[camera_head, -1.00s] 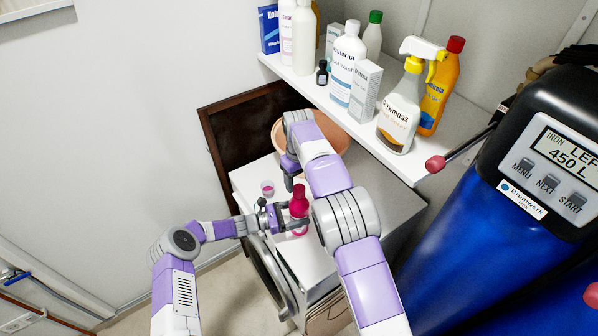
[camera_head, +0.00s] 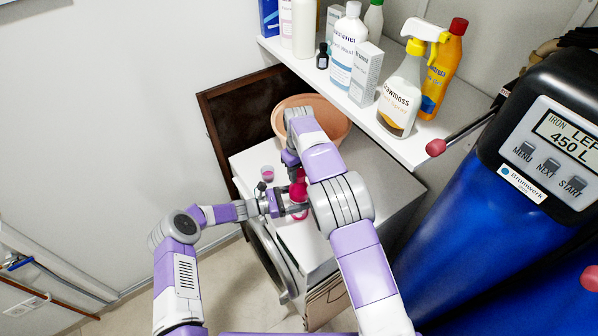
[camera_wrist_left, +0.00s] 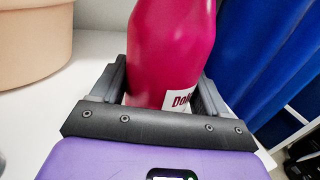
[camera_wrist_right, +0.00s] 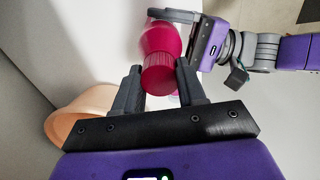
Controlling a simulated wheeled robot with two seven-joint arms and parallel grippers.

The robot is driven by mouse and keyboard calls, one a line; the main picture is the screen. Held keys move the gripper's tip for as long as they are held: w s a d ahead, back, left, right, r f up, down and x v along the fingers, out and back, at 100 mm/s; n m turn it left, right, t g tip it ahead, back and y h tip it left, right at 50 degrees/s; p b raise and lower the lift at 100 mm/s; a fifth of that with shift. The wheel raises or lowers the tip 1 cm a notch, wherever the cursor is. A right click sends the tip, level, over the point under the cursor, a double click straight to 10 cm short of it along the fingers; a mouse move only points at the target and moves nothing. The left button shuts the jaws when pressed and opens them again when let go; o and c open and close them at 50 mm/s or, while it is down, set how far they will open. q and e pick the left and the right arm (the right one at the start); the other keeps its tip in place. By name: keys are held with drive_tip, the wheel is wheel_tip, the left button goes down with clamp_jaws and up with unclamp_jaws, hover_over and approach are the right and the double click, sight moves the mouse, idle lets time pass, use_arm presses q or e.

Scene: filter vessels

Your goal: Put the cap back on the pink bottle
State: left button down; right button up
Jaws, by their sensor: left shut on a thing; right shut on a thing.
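The pink bottle (camera_head: 299,191) stands on the white top of the washing machine. My left gripper (camera_head: 283,205) is shut on its body, and the left wrist view shows the bottle (camera_wrist_left: 170,50) between the fingers (camera_wrist_left: 163,90). My right gripper (camera_head: 292,168) is above, at the bottle's top. In the right wrist view its fingers (camera_wrist_right: 160,85) are shut on the ribbed dark-pink cap (camera_wrist_right: 160,77), in line with the bottle (camera_wrist_right: 160,42). Whether the cap is fully seated cannot be told.
A small cup with pink content (camera_head: 267,173) stands left of the bottle. A terracotta basin (camera_head: 332,118) is behind my right arm. A shelf (camera_head: 398,145) with several bottles and boxes is behind; a blue tank (camera_head: 465,250) stands right.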

drive_tip(key=m, duration=0.5)
drive_tip(key=shift+c, duration=0.3)
drive_tip(key=o, duration=1.2)
drive_tip(key=shift+c, duration=0.2)
drive_tip(key=shift+r, duration=2.25)
drive_tip(key=shift+c, duration=0.4)
wheel_tip(320, 180, up, 4)
drive_tip(key=n, duration=0.5)
drive_tip(key=shift+f, duration=0.25)
drive_tip(key=shift+f, duration=0.15)
